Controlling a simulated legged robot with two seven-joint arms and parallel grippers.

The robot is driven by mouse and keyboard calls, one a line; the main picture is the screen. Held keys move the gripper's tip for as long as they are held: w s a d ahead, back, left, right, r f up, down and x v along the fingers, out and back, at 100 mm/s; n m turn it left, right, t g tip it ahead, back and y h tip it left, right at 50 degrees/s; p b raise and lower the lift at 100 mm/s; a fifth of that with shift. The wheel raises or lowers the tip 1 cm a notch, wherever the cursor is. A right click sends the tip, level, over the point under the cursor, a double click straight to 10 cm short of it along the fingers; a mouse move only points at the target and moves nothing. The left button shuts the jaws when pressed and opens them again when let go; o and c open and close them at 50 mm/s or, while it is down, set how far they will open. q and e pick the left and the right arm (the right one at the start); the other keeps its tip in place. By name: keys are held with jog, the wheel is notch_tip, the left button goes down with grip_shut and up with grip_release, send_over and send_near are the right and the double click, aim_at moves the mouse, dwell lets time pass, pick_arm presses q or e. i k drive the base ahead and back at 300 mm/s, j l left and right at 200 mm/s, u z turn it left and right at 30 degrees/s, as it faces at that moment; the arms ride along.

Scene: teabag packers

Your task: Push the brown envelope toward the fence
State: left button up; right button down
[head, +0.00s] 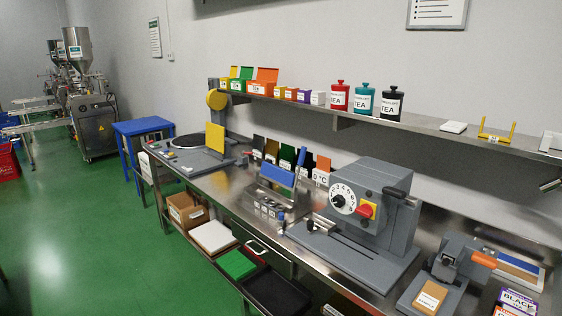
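A small brown envelope (430,297) with a white label lies on the grey plate of a bench device (456,284) at the bottom right. The device has a dark upright part with a round knob behind the envelope and an orange-handled lever (484,259) pointing right. I cannot tell for certain which part is the fence; a grey raised block stands just behind the envelope. There appears to be a small space between the envelope and that block. Neither of my grippers shows in the head view.
A large grey machine with a dial (343,199) stands left of the device on the steel bench. A blue-rimmed tray (519,261) and labelled boxes (517,301) are at its right. A shelf (410,122) with tea tins runs above. The floor at left is mostly clear.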

aim_at(429, 300)
jog(key=i+z, duration=0.2)
jog(key=z, duration=0.2)
jog(key=i+j+z, duration=0.15)
jog(key=z, duration=0.25)
jog(key=i+j+z, duration=0.15)
jog(key=z, duration=0.25)
jog(key=i+j, duration=0.2)
jog(key=j, duration=0.15)
jog(key=i+j+z, duration=0.1)
jog(key=i+j, duration=0.25)
jog(key=j, duration=0.3)
jog(key=i+j+z, duration=0.15)
jog(key=j, duration=0.2)
